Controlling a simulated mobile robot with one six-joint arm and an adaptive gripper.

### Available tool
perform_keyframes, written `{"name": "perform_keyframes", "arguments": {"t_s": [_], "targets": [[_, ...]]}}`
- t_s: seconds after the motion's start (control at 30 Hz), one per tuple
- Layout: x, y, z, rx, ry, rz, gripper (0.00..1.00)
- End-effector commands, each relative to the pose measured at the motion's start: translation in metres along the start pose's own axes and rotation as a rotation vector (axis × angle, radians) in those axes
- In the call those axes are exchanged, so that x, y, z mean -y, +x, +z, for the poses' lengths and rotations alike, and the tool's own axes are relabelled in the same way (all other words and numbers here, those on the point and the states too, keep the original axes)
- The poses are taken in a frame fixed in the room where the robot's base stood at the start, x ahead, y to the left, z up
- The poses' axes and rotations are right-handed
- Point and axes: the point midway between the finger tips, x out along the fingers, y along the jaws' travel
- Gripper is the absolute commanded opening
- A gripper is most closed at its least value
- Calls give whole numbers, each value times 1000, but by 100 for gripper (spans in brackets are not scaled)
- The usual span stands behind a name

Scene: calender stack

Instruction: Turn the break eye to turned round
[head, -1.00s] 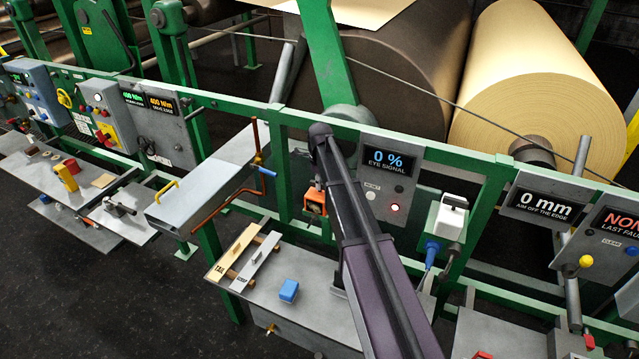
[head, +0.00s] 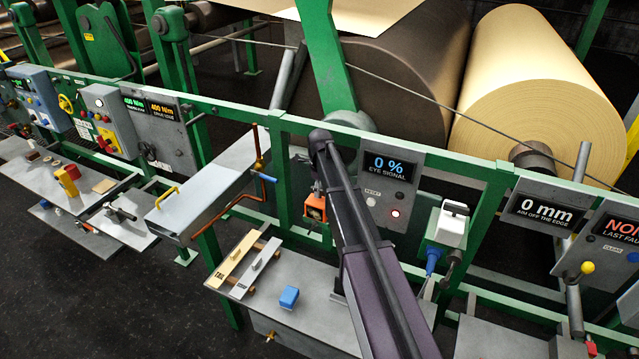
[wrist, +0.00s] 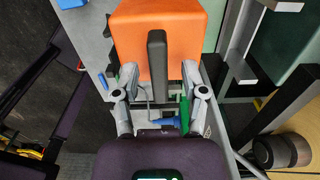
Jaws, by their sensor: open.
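An orange block with a dark upright bar, which I take for the break eye, hangs at the green rail left of the eye signal panel; in the head view (head: 315,208) it is small and partly covered by my arm. In the wrist view the orange block (wrist: 183,38) fills the top middle, its dark bar (wrist: 157,68) pointing toward me. My gripper (wrist: 150,78) is open, one finger on each side of the bar, with visible gaps.
A grey shelf (head: 325,318) below carries a blue block (head: 288,297) and wooden pieces (head: 235,260). A white box (head: 452,226) with a blue plug hangs on the rail to the right. An orange pipe (head: 262,165) stands to the left. Large rolls (head: 540,90) lie behind the rail.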

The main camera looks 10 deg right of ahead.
Motion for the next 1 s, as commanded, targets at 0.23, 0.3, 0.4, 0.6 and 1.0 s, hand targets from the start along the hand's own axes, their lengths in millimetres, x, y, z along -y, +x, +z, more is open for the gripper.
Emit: {"name": "perform_keyframes", "arguments": {"t_s": [0.23, 0.3, 0.4, 0.6, 1.0], "targets": [[0, 0, 0, -1, -40, 0, 56], [0, 0, 0, -1, -65, 0, 56], [0, 0, 0, -1, -113, 0, 56], [0, 0, 0, -1, -236, 0, 56], [0, 0, 0, -1, -500, 0, 56]]}}
